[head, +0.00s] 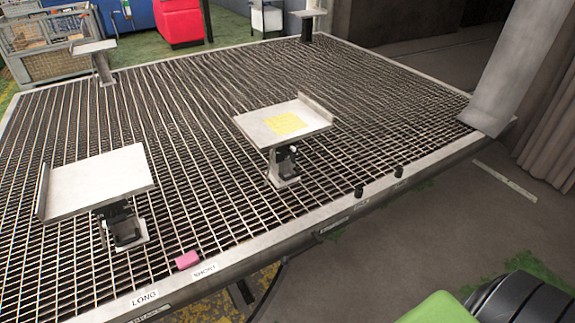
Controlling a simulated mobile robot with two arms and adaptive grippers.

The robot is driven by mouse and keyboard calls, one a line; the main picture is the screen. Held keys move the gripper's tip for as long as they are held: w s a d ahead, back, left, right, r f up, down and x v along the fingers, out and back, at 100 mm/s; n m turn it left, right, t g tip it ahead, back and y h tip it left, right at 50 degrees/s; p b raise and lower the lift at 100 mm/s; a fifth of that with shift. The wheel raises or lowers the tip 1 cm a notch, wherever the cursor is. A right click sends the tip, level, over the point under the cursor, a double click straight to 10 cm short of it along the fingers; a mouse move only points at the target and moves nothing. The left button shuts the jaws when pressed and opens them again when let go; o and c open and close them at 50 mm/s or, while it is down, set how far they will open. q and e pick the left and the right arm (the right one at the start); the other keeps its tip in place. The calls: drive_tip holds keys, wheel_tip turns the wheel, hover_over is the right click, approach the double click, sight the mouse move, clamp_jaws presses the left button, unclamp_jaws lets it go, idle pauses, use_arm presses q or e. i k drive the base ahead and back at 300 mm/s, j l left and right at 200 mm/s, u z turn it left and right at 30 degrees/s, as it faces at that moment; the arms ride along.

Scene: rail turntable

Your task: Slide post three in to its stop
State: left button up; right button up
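Several grey posts with flat plates stand on a dark grated deck (205,130). The near left post (122,226) carries a tilted plate (98,180) with a raised lip on its left edge. The near right post (284,166) carries a plate (303,116) with a yellow patch and a raised lip on its right side. A far left post (103,68) and a far right post (307,27) stand near the back edge. I cannot read any number that marks post three. Neither of my grippers is in view.
A pink block (187,259) lies at the front edge near labels LONG (144,298) and SHORT (205,270). Two small black knobs (358,191) stand on the right front edge. A wire crate (50,45) and red box (180,22) are behind. Much of the grating is clear.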

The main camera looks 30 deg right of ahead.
sight(283, 174)
drive_tip(key=i+l, duration=0.2)
drive_tip(key=i+l+u, duration=0.15)
drive_tip(key=l, duration=0.3)
drive_tip(key=i+l, duration=0.2)
drive_tip(key=l, duration=0.15)
drive_tip(key=i+l+u, duration=0.15)
drive_tip(key=l, duration=0.2)
drive_tip(key=i+l, duration=0.15)
drive_tip(key=l, duration=0.2)
drive_tip(key=i+l+u, duration=0.15)
drive_tip(key=l, duration=0.2)
